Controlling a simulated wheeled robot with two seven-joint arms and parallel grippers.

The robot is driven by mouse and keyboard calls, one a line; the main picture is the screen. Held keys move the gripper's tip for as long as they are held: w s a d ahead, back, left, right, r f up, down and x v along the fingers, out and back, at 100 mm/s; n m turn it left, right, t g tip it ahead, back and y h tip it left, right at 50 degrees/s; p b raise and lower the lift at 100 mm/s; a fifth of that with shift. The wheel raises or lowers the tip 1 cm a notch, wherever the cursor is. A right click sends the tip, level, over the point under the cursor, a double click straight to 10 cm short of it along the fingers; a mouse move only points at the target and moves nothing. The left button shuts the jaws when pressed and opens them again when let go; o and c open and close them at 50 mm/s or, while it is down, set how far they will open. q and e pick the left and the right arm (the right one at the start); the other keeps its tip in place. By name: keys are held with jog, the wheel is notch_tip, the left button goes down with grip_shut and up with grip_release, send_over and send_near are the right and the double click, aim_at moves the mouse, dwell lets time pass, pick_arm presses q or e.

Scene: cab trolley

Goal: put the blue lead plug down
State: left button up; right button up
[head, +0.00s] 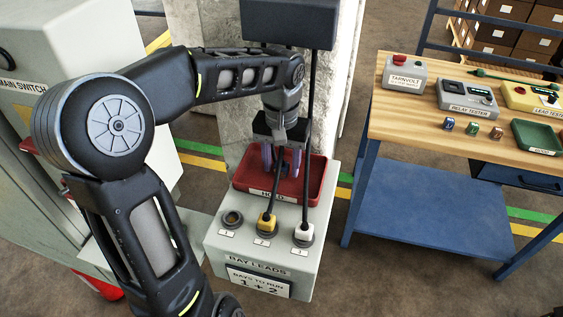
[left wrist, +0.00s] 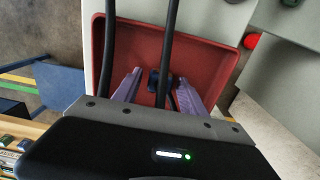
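The blue lead plug (left wrist: 154,82) is in the red HOLD tray (left wrist: 215,62), between the two purple fingers of my left gripper (left wrist: 159,79). Gaps show between the plug and both fingers, so the gripper is open around it. In the head view the left gripper (head: 281,160) reaches down into the tray (head: 316,178), and the plug (head: 284,168) is a small dark-blue shape partly hidden by the fingers. Whether it rests fully on the tray floor is hard to tell. My right gripper is not in view.
On the bay leads box (head: 222,253), socket 1 (head: 232,218) is empty. A yellow plug (head: 266,222) is at socket 2 and a white plug (head: 303,233) at socket 3. Black leads hang close to my gripper. A wooden-topped bench (head: 420,120) with testers stands right.

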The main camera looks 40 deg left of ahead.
aim_at(282, 164)
pick_arm(q)
jog(key=shift+r, duration=0.2)
notch_tip(282, 164, up, 6)
jog(key=shift+r, duration=0.2)
notch_tip(282, 164, up, 6)
jog(key=p, duration=0.4)
jog(key=shift+f, duration=0.15)
jog(key=shift+d+f, duration=0.1)
dwell(0.4)
